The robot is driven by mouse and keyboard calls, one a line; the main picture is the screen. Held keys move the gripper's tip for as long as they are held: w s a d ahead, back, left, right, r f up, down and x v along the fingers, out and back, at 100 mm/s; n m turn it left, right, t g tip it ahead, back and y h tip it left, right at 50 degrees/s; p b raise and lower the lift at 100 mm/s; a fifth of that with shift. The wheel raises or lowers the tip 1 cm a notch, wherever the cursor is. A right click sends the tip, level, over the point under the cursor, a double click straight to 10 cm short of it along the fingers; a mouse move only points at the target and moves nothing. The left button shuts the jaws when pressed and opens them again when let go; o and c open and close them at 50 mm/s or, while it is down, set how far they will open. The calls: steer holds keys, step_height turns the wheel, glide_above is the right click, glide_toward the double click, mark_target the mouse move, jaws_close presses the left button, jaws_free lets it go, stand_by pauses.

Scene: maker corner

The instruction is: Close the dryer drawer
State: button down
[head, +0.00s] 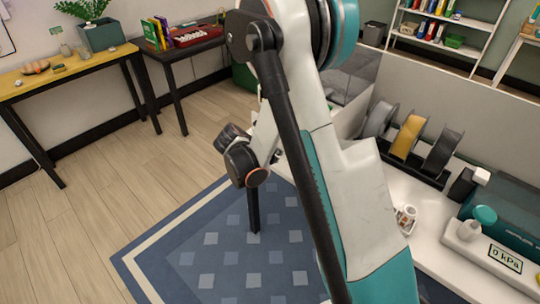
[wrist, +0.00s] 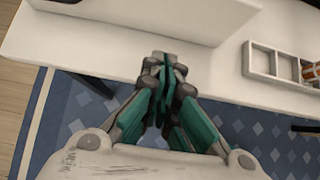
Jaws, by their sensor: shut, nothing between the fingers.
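My gripper (wrist: 165,72) shows in the wrist view with its teal-padded fingers together and nothing between them. Its tips are at the front edge of a white worktop (wrist: 70,48), over or just before it; I cannot tell whether they touch. A white box-like body (wrist: 150,8) stands on the worktop just beyond the tips, cut off by the top of the picture. It may be part of the dryer, but no drawer can be made out for sure. In the head view my arm covers the middle, and neither the fingertips nor a dryer drawer can be seen.
A white compartment tray (wrist: 262,62) lies right of my gripper. A blue rug (head: 190,250) covers the floor. A yellow table (head: 70,72) stands at left.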

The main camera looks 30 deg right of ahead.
steer(key=b+x, duration=0.1)
steer(key=x, duration=0.2)
steer(key=shift+d+f, duration=0.2)
steer(key=shift+f, duration=0.15)
steer(key=d, duration=0.1)
steer(key=w+d+b, duration=0.1)
steer(key=d, duration=0.1)
steer(key=shift+w+f, duration=0.1)
steer(key=shift+w+d+b, duration=0.2)
steer(key=shift+d+b, duration=0.1)
steer(key=shift+d, duration=0.2)
steer(key=d, duration=0.1)
steer(key=w+d, duration=0.1)
steer(key=d, duration=0.2)
steer(key=shift+w+d, duration=0.3)
steer(key=shift+d, duration=0.05)
